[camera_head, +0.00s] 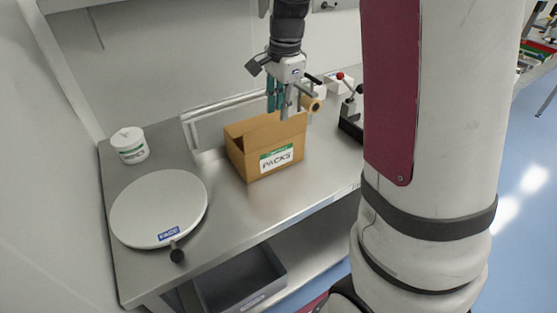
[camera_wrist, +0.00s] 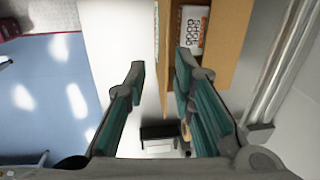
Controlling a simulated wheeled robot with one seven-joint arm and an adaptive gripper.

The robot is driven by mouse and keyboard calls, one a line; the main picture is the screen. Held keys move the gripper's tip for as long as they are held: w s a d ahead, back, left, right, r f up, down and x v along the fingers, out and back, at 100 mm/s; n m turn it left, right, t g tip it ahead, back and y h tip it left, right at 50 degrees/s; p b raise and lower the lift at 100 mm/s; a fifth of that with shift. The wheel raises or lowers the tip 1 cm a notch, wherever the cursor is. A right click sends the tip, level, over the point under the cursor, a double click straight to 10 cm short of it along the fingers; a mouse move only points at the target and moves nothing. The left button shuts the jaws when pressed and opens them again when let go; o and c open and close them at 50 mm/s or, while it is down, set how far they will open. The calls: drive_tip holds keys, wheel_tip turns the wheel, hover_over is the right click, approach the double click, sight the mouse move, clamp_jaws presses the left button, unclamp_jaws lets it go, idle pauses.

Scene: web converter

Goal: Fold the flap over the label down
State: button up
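The open cardboard box (camera_head: 236,158) stands on the steel table, its white and green PACKS label (camera_head: 277,158) on the near side. The flap over the label (camera_head: 276,133) appears to stand up above it; its crease is hard to make out. My gripper (camera_head: 280,108) points down over the flap's top, right of the box's middle. The box (camera_wrist: 228,45) shows at upper right there, with a printed white item (camera_wrist: 192,30) inside. Whether a finger touches the flap cannot be told.
A round white plate (camera_head: 158,205) and a white tub (camera_head: 130,146) stand left of the box. A brown roll (camera_head: 311,104) and a red-knobbed device (camera_head: 350,108) are to the right. A grey bin (camera_head: 240,282) sits below. The tabletop before the box is clear.

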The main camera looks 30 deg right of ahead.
wheel_tip(320, 180, up, 8)
drive_tip(key=s+a+f+n+t+b, duration=0.1)
drive_tip(key=s+a+f+n+b, duration=0.1)
drive_tip(key=s+a+n, duration=0.4)
drive_tip(key=s+a+f+n+t+b, duration=0.1)
drive_tip(key=s+a+f+n+b, duration=0.1)
drive_tip(key=s+a+n, duration=0.4)
drive_tip(key=s+n+b, duration=0.1)
drive_tip(key=s+n, duration=0.3)
drive_tip(key=s, duration=0.3)
drive_tip(key=shift+s+a+f+n, duration=0.15)
drive_tip(key=shift+a+f+n, duration=0.05)
drive_tip(key=shift+f+n, duration=0.15)
